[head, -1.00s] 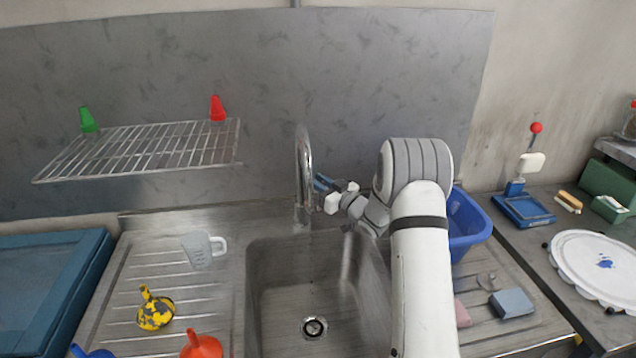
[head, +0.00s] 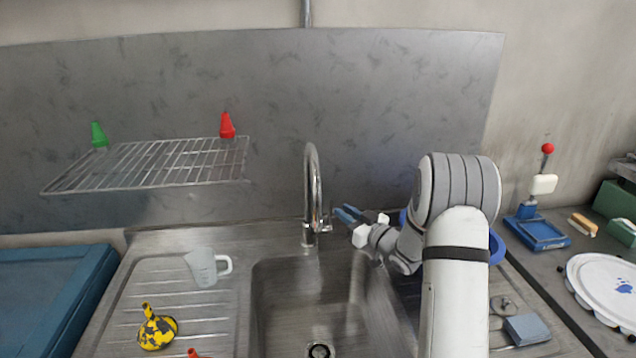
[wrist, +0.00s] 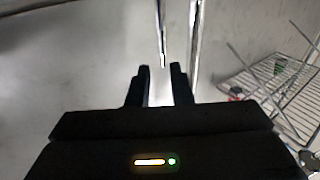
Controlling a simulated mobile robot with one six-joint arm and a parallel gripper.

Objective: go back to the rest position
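My gripper (head: 346,214) is in the head view, just right of the chrome faucet (head: 313,190) and above the back edge of the sink. Bright vertical metal, likely the faucet, stands beyond the fingertips there.
The sink basin (head: 305,295) lies below my gripper. A wire shelf (head: 150,165) holds a green and a red cone. My arm partly hides a blue tub (head: 497,246).

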